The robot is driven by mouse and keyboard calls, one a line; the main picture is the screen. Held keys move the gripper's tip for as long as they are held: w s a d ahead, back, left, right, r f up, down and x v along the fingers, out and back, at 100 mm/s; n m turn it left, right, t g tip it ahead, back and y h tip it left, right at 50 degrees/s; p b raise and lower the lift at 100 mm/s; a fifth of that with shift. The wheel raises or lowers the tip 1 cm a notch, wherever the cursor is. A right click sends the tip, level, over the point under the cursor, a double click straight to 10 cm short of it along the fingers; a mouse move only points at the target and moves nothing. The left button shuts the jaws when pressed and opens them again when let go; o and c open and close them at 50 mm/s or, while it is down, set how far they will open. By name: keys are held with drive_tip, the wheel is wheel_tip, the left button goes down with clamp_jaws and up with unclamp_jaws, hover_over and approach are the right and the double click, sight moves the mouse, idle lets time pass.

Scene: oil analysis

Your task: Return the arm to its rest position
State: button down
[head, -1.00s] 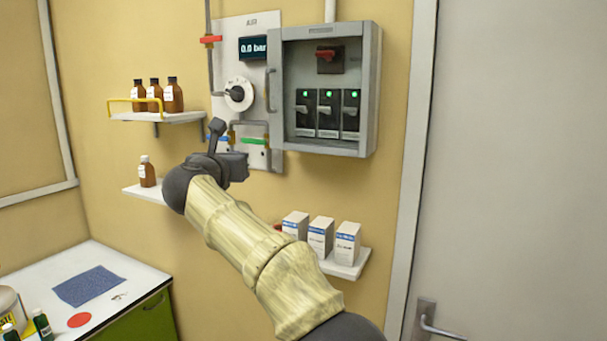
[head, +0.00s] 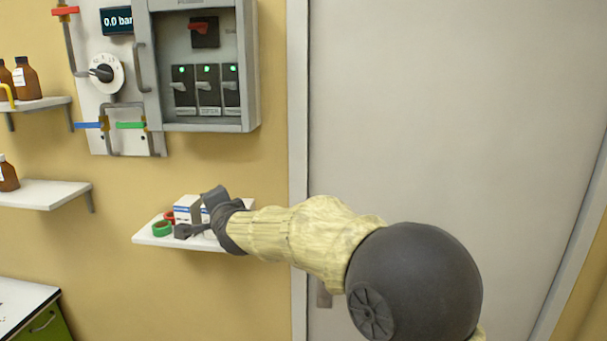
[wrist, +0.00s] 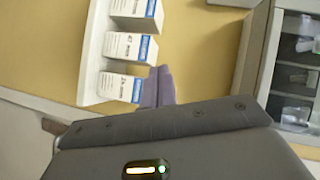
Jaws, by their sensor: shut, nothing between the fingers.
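My gripper (head: 190,230) shows in the head view in front of the small lower shelf, left of the door, with my arm reaching in from the right. In the wrist view my gripper's fingers (wrist: 157,88) are together with nothing between them. The gripper hides part of the white boxes (head: 187,207) on that shelf. I cannot tell in the head view how far the fingers are from the shelf.
The shelf (head: 150,238) also carries a green tape roll (head: 162,228) and a red one. Above hang an open breaker cabinet (head: 250,100) and an air panel (head: 127,143). Bottles (head: 27,82) stand on shelves at left. A grey door (head: 430,120) fills the right.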

drive_tip(key=s+d+f+n+g+h, duration=0.2)
drive_tip(key=s+d+f+n+g, duration=0.15)
drive_tip(key=d+f, duration=0.55)
drive_tip(key=s+d+f+n+g+h, duration=0.2)
drive_tip(key=s+d+f, duration=0.4)
drive_tip(key=d, duration=0.5)
drive_tip(key=s+d+f+n+g+h, duration=0.1)
drive_tip(key=s+d+f+n+g, duration=0.1)
drive_tip(key=s+d+f, duration=0.3)
drive_tip(key=s+d+f+n+g+h, duration=0.1)
drive_tip(key=s+d+f+g+h, duration=0.1)
drive_tip(key=s+d+f, duration=0.4)
drive_tip(key=s+d+g, duration=0.1)
drive_tip(key=s+d, duration=0.2)
drive_tip(key=s, duration=0.4)
drive_tip(key=shift+d+n, duration=0.35)
